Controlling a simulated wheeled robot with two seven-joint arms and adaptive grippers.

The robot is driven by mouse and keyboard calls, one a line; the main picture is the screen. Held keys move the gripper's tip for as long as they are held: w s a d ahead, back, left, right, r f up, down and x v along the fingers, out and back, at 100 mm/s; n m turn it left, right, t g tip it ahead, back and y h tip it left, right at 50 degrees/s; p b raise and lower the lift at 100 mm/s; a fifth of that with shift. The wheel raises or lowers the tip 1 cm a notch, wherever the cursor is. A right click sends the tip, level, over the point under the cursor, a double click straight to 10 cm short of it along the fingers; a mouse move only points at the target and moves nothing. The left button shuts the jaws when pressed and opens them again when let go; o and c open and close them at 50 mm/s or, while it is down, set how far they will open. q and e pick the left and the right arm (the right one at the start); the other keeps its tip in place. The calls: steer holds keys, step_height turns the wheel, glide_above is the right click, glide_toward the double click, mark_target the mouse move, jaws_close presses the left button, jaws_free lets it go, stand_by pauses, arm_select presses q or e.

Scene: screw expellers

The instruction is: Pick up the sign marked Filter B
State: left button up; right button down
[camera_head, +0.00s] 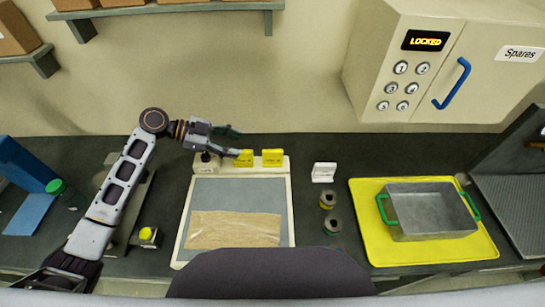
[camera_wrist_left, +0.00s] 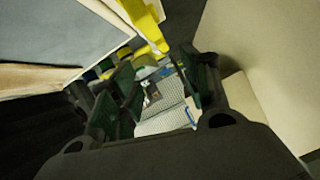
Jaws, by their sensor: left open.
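Two small yellow signs stand side by side at the back edge of the white-framed board, a left one (camera_head: 244,158) and a right one (camera_head: 272,158). Their lettering is too small to read, so I cannot tell which is Filter B. My left gripper (camera_head: 235,142) is open and empty, just behind and left of the left sign; one finger overlaps its edge in the head view, and contact cannot be told. In the left wrist view, the green-padded fingers (camera_wrist_left: 155,88) are spread, with yellow sign parts (camera_wrist_left: 143,20) beyond them. My right gripper is out of view.
A brown sheet (camera_head: 234,229) lies on the board. A white block (camera_head: 323,172) and two dark round parts stand right of it. A metal bin (camera_head: 430,212) sits on a yellow mat (camera_head: 365,210). A locked cabinet (camera_head: 440,60) overhangs the back right.

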arm_select(q)
steer(key=p, duration=0.1)
glide_toward(270, 151)
steer(key=shift+s+x, duration=0.2)
steer(key=shift+x, duration=1.6)
steer(key=shift+f, duration=0.15)
steer(key=shift+r+p+x, duration=0.25)
steer(key=shift+p+x, duration=0.75)
steer(key=shift+x, duration=1.7)
steer(key=shift+w+a, duration=0.1)
steer(key=shift+w, duration=0.05)
steer(key=shift+c, duration=0.5)
steer(key=c, duration=0.9)
